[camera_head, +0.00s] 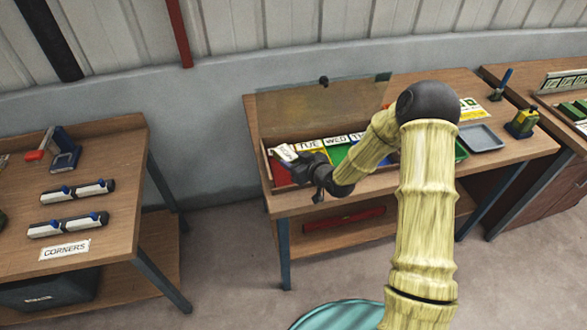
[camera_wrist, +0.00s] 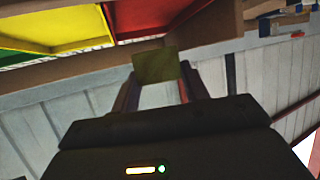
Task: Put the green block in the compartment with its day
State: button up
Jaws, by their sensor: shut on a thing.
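My gripper (camera_wrist: 155,85) is shut on a dull green block (camera_wrist: 155,66), held between its fingertips; no day mark on the block is readable. In the head view my gripper (camera_head: 303,165) is at the left end of a wooden box (camera_head: 267,172) with coloured compartments. In the wrist view a red compartment (camera_wrist: 170,18) and a yellow compartment (camera_wrist: 75,28) show beyond the block. In the head view, labels reading TUE (camera_head: 309,144), WED (camera_head: 335,141) and a partly hidden TH label stand along the back. A white label (camera_head: 285,153) at the left is unreadable.
A clear panel (camera_head: 320,103) stands raised behind the box. A separate table (camera_head: 100,222) stands left, across a floor gap. My arm hides the box's right part.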

jog(key=shift+f, duration=0.1)
jog(key=shift+f+p, duration=0.35)
jog(key=shift+f, duration=1.65)
jog(key=shift+f, duration=0.2)
jog(key=o, duration=1)
jog(key=shift+r, duration=0.1)
